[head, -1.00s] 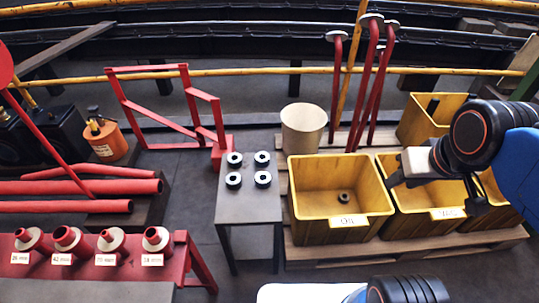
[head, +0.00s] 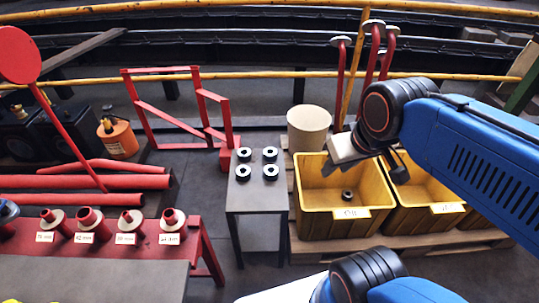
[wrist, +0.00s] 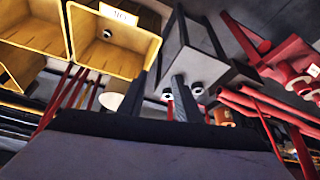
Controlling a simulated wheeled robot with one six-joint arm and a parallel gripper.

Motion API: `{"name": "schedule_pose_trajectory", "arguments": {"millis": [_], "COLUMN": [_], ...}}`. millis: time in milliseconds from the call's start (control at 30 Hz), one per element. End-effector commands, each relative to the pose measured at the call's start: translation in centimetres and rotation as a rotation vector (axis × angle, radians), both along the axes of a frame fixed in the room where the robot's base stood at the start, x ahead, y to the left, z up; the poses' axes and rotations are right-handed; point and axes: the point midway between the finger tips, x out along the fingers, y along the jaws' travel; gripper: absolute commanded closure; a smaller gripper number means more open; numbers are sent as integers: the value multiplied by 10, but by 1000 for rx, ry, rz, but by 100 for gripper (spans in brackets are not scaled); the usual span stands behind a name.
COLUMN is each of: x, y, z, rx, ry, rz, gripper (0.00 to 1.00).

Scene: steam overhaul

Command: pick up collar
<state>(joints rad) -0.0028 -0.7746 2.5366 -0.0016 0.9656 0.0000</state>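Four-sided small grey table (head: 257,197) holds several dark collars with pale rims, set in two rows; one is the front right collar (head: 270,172). My gripper (head: 393,165) is above the yellow bins, right of the table and apart from the collars. In the wrist view its two fingers (wrist: 160,97) stand apart with nothing held.
A red bench (head: 205,250) with several flanged red pegs (head: 88,220) stands at left. A cream bucket (head: 308,128) and tall red rods (head: 372,55) stand behind the bins. Another yellow bin (head: 432,215) adjoins at right.

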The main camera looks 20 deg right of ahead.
Motion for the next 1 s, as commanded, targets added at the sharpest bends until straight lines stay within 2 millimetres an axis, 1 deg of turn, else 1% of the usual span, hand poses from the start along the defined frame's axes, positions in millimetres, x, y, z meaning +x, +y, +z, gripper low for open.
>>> {"name": "schedule_pose_trajectory", "arguments": {"millis": [133,167,200,267,300,367,467,700,867,1000], "x": [0,0,0,2,5,11,28,80,118,151], "y": [0,0,0,0,1,1,3,10,17,25], "z": [0,0,0,1,2,4,10,22,24,22], "rx": [0,0,0,4,8,18,46,116,152,175], "ry": [0,0,0,4,8,17,41,109,148,180], "rz": [0,0,-1,-8,-17,-43,-115,-344,-500,-638], "gripper": [69,64,54,40,38,38,38,38,38,38]}}
